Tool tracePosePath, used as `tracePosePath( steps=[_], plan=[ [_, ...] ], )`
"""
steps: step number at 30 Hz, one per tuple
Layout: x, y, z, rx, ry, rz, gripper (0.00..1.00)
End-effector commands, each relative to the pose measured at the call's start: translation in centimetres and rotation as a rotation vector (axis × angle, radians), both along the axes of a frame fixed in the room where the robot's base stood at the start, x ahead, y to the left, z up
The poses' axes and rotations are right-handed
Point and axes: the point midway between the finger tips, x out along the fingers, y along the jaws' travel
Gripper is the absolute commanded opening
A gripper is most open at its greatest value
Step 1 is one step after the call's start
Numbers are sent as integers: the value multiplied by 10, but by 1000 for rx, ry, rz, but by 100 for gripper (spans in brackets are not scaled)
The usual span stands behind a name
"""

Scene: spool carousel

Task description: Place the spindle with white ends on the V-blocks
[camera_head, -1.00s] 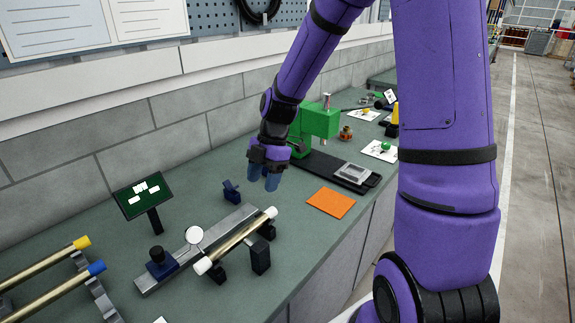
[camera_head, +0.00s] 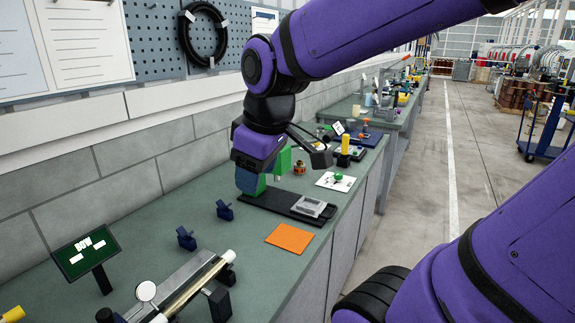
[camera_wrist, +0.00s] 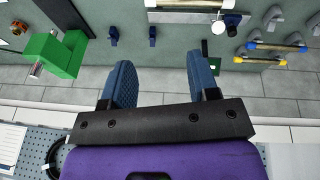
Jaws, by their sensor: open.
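The spindle with white ends (camera_head: 193,286) is a brass-coloured rod. It lies across the dark V-blocks (camera_head: 219,303) at the bottom of the head view, beside a long metal rail. Its near end is cut off by the frame edge. In the wrist view the spindle (camera_wrist: 185,3) shows only at the top edge. My gripper (camera_head: 250,183) is well apart from it, farther along the bench, in front of the green machine. In the wrist view my gripper (camera_wrist: 160,78) has its blue fingers spread, with nothing between them.
A green machine (camera_wrist: 62,52) stands close to my gripper. A black tray (camera_head: 270,205), an orange mat (camera_head: 290,238) and small blue blocks (camera_head: 186,238) lie on the bench. A dark sign (camera_head: 87,252) stands at left. Yellow-ended (camera_wrist: 283,62) and blue-ended (camera_wrist: 303,50) spindles lie on a rack.

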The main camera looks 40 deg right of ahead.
Motion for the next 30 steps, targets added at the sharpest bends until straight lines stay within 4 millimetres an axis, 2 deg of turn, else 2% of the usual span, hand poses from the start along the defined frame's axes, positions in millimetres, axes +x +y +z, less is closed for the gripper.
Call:
tracePosePath(
  steps=[1,6,12,30],
  plan=[
    [-12,-1,7,17,-31,-63,55],
    [-42,-7,20,93,-101,-273,55],
    [-61,-11,25,155,-142,-408,55],
    [-63,-12,26,166,-147,-428,55]
  ],
)
